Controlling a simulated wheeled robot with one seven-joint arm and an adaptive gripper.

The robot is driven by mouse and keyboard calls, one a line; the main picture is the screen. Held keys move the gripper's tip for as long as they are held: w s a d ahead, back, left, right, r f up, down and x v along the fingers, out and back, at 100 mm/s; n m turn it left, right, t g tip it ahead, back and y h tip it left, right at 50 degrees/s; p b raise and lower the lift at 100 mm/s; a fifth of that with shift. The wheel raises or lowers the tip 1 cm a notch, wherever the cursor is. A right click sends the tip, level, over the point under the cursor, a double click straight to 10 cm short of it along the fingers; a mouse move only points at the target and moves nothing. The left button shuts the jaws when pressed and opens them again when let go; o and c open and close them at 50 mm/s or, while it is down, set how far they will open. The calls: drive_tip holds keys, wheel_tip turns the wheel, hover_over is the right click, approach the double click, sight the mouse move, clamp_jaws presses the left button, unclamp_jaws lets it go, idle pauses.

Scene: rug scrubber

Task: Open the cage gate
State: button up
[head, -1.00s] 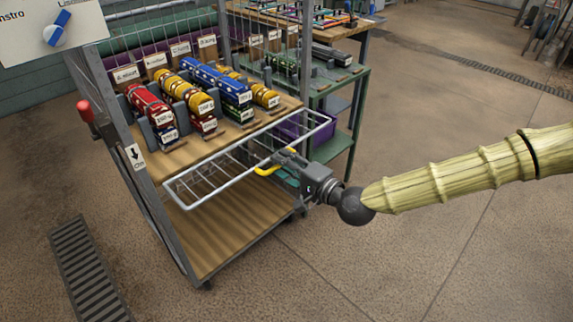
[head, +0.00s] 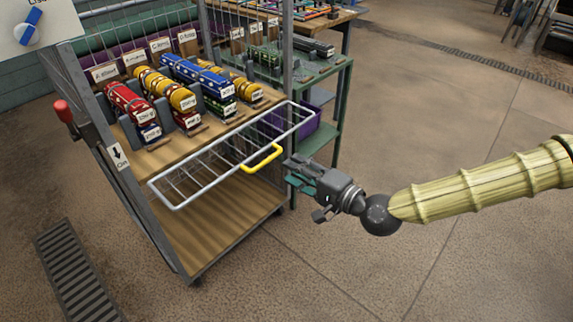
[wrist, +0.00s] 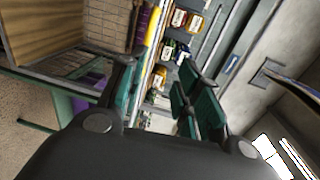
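The cage gate (head: 178,206) is a light grey wire frame on the front of the trolley. It is swung down and outward, leaning out from the shelf's front edge, so the shelf front above it is uncovered. Its yellow handle (head: 262,159) is on the outer rail, right of its middle. My gripper (head: 302,186) is just right of the handle, apart from it, with fingers spread and nothing between them. The wrist view shows the teal finger pads (wrist: 160,95) well apart, with a yellow bar (wrist: 153,25) beyond them.
Red, yellow, blue and green cylinders (head: 190,72) lie in labelled rows on the upper shelf. A red-knobbed lever (head: 63,112) is on the left post. The lower wooden shelf (head: 215,225) is bare. A green shelf unit (head: 335,100) stands behind right. Open floor lies right.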

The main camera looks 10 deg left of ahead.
drive_tip(key=shift+v, duration=1.6)
drive_tip(key=shift+a, duration=0.1)
drive_tip(key=shift+f, duration=0.15)
drive_tip(key=c, duration=0.6)
drive_tip(key=shift+s+a+f+m+b, duration=0.1)
drive_tip(key=shift+a+f+m+b, duration=0.05)
drive_tip(key=shift+f+m+b, duration=0.25)
clamp_jaws()
wheel_tip(320, 180, down, 11)
drive_tip(key=m+t+y+b, duration=0.15)
drive_tip(key=m+b, duration=0.65)
drive_tip(key=m, duration=0.9)
drive_tip(key=w+a+r+b, duration=0.1)
drive_tip(key=w+a+r, duration=0.3)
drive_tip(key=a, duration=0.5)
drive_tip(key=shift+w+r, duration=0.25)
drive_tip(key=shift+w, duration=1.15)
